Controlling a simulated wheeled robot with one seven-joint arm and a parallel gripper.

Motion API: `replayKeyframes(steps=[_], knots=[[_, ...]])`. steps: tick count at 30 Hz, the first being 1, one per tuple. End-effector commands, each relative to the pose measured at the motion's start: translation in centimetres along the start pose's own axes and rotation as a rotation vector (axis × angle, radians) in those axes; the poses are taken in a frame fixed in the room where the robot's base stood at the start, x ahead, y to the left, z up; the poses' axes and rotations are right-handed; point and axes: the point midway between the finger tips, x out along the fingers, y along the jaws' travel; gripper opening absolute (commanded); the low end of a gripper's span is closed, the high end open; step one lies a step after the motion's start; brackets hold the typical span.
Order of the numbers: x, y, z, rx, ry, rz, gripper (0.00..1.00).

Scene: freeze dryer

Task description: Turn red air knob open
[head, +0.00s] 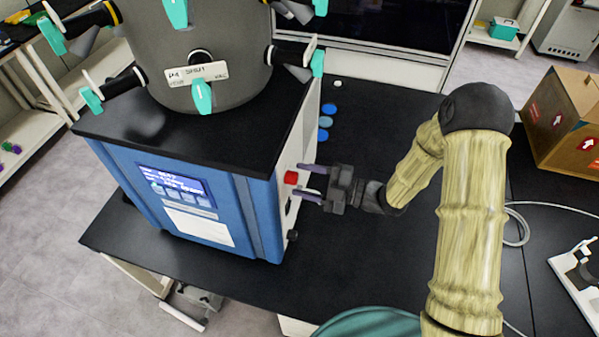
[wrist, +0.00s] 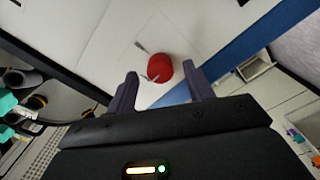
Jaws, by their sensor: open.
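The red air knob (head: 291,177) sticks out of the white side panel of the blue freeze dryer (head: 205,215). My gripper (head: 306,181) is beside that panel, with its two fingers pointing at the knob. The fingers are apart and nothing is held. A thin pale lever or pointer shows by the knob. I cannot tell whether a finger touches the knob.
The freeze dryer's grey chamber (head: 200,50) with teal-handled valves stands on top. Blue round caps (head: 325,122) lie on the black bench (head: 375,120) behind my gripper. A cardboard box (head: 563,125) is at the right. The bench between is mostly clear.

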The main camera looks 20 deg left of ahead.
Motion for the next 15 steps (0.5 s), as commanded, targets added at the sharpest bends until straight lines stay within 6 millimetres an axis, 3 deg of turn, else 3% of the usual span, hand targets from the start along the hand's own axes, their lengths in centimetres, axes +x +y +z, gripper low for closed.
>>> replayKeyframes(steps=[4, 13, 15], knots=[[1.5, 0.1, -0.1, 0.0, 0.001, 0.001, 0.52], [1.8, 0.0, 0.0, 0.0, -0.001, 0.001, 0.52], [1.8, 0.0, 0.0, 0.0, -0.001, 0.001, 0.42]])
